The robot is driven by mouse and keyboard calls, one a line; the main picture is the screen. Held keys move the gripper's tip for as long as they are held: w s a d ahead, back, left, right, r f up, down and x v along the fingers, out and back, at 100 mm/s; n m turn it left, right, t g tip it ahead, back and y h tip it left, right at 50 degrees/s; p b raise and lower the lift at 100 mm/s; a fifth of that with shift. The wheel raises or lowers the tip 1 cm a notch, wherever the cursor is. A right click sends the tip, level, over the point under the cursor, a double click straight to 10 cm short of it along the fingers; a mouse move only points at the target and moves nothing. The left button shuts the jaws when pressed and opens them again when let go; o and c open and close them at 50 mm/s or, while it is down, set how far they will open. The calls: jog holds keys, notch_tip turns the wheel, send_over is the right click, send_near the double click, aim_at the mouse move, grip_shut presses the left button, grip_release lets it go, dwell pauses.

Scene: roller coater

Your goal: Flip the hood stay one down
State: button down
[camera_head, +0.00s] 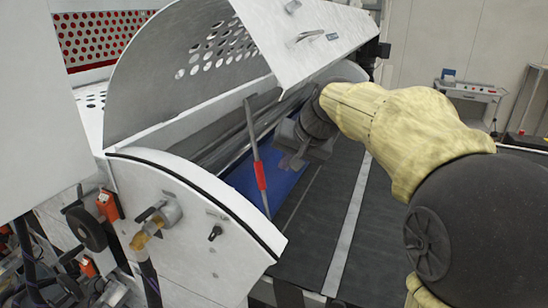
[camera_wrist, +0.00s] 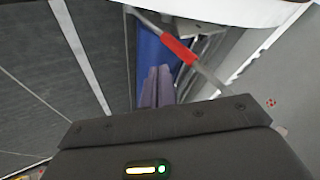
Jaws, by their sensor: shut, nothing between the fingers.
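The hood stay (camera_head: 252,135) is a thin grey rod with a red sleeve, standing upright with a slight tilt behind the curved white side panel. In the wrist view the stay (camera_wrist: 207,75) runs diagonally, with its red sleeve just beyond and to the right of the fingertips. My gripper (camera_head: 286,162) is just right of the red sleeve, inside the machine opening. In the wrist view my gripper (camera_wrist: 158,72) has its two fingers together and empty. The raised hood (camera_head: 300,35) is above. Whether the fingers touch the rod I cannot tell.
The curved side panel (camera_head: 195,200) with knobs and a valve stands left of the stay. A blue surface (camera_head: 235,178) lies behind it. The dark conveyor bed (camera_head: 325,220) extends to the right. A bench (camera_head: 470,90) stands at the back right.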

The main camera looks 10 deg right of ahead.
jog(key=s+d+f+g+h+b, duration=0.1)
jog(key=s+f+b, duration=0.1)
jog(key=s+f, duration=0.5)
jog(key=s+d+f+g+h+b, duration=0.1)
jog(key=s+d+f, duration=0.1)
jog(key=f, duration=0.8)
jog(key=s+d+f+g+h+b, duration=0.1)
jog(key=s+f+b, duration=0.1)
jog(key=s+f, duration=0.5)
jog(key=w+d+r+m+t+y+b, duration=0.1)
jog(key=w+r+m+y+b, duration=0.3)
jog(key=w+r, duration=0.9)
notch_tip(320, 180, up, 17)
jog(key=m+t+y+p, duration=0.1)
jog(key=m, duration=0.1)
jog(key=shift+a+r+y, duration=0.15)
jog(key=shift+a+y, duration=0.05)
jog(key=shift+y, duration=0.2)
jog(key=shift+s, duration=0.1)
jog(key=p, duration=0.1)
send_near(262, 168)
notch_tip(262, 168, down, 4)
jog(key=w+a+p, duration=0.1)
jog(key=w+a, duration=0.1)
jog(key=shift+a+p, duration=0.3)
jog(key=shift+p, duration=0.05)
jog(key=shift+w+a, duration=0.25)
jog(key=shift+w, duration=0.05)
